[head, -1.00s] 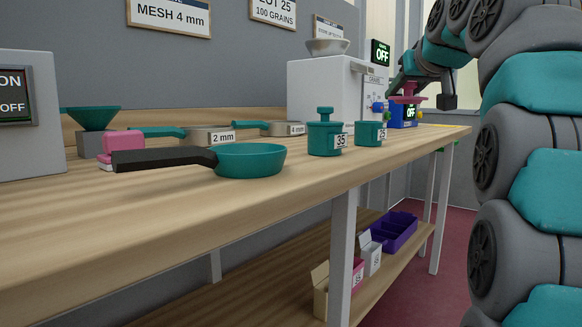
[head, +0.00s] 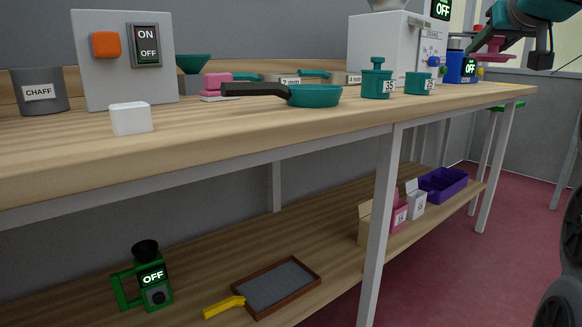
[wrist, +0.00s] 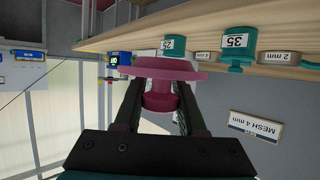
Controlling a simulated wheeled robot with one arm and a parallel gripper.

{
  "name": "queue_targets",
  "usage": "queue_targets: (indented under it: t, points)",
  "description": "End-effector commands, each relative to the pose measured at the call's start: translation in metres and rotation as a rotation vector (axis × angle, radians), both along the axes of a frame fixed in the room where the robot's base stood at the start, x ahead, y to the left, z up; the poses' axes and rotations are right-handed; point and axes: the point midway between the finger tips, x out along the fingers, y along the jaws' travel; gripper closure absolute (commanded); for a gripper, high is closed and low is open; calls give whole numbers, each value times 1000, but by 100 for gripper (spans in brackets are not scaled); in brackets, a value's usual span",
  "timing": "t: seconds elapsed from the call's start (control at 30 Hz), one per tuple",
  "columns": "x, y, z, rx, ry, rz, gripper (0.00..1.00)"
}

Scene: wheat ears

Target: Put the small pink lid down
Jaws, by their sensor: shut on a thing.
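The small pink lid (head: 492,55) is in the air at the upper right of the head view, above the far right part of the bench. In the wrist view the lid (wrist: 172,70) shows as a pink disc with a knob. My gripper (wrist: 158,96) is shut on the knob, one dark finger on each side. The bench top (head: 330,118) lies below the lid, which is apart from it. Part of the gripper is cut off by the head view's top edge.
A teal pot marked 35 (head: 377,83) with a knobbed lid and a smaller teal pot (head: 418,84) stand on the bench. Near them are a teal pan (head: 314,96), a white machine (head: 385,50) and a blue device (head: 461,66). The bench's front strip is mostly bare.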

Motion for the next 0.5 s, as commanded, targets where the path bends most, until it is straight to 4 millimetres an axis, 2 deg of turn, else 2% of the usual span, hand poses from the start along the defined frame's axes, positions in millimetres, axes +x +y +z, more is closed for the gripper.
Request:
queue_targets:
  t: [0.37, 0.5]
  points:
    - [1, 7, -16, -3, -7, 3, 100]
    - [5, 14, -36, 0, -2, 11, 100]
